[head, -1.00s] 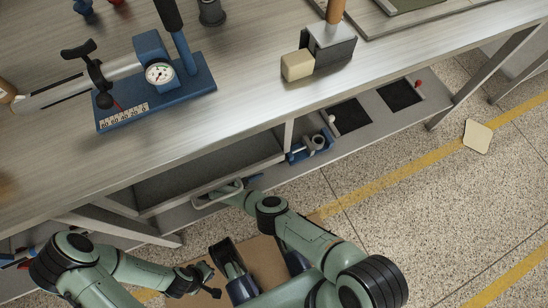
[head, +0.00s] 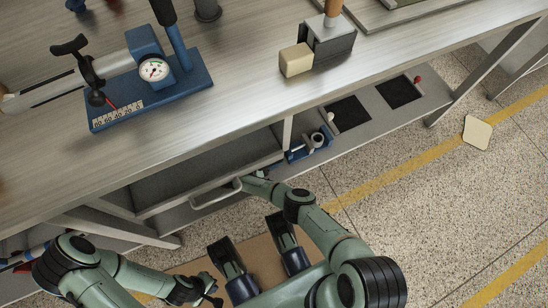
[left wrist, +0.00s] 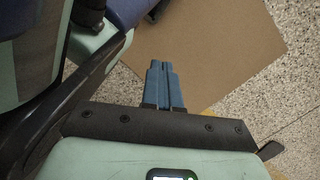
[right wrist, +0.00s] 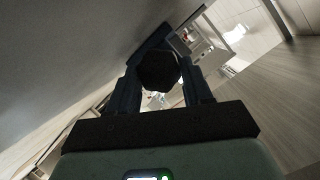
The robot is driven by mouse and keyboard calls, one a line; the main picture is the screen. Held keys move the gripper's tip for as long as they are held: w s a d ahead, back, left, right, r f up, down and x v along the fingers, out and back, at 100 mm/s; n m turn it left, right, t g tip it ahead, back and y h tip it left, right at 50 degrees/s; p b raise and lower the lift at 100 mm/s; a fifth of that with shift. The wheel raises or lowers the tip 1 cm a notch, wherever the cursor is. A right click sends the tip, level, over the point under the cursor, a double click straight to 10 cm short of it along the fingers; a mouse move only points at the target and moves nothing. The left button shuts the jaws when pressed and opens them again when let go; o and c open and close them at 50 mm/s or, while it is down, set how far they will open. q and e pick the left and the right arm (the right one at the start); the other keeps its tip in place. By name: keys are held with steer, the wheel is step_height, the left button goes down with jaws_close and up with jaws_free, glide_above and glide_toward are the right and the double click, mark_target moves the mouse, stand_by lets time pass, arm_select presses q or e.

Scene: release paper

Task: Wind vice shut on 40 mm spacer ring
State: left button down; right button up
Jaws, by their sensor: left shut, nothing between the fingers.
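The blue vice (head: 300,152) stands on the low shelf under the bench, with a grey ring (head: 317,139) showing at it. I cannot tell from here whether its jaws touch the ring. My right gripper (head: 260,177) is just left of and in front of the vice, partly hidden by the arm. In the right wrist view its fingers (right wrist: 160,82) are apart, with a dark many-sided knob (right wrist: 158,70) between or just beyond them; contact is unclear. My left gripper (head: 213,291) is low in front of the bench, shut and empty; its fingers (left wrist: 164,85) meet in the left wrist view.
Black mats (head: 348,114) lie right of the vice. A blue gauge stand (head: 155,85) and a beige block (head: 296,60) stand on the bench top. The floor at right is mostly clear.

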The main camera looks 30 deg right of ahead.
steer(key=shift+c, duration=1.1)
steer(key=shift+s+m+t+p, duration=0.1)
steer(key=shift+m+t+p, duration=0.3)
steer(key=shift+m+p, duration=0.35)
steer(key=shift+m+t, duration=0.25)
steer(key=shift+t, duration=0.05)
arm_select(q)
steer(key=shift+t, duration=0.7)
steer(key=w, duration=0.1)
steer(key=w+r, duration=0.1)
steer(key=w, duration=0.1)
steer(key=shift+w+d+r, duration=0.25)
steer(key=shift+w+r, duration=0.15)
arm_select(e)
steer(key=o, duration=0.8)
steer(key=shift+f, duration=0.1)
steer(key=shift+c, duration=0.2)
steer(key=shift+a, duration=0.1)
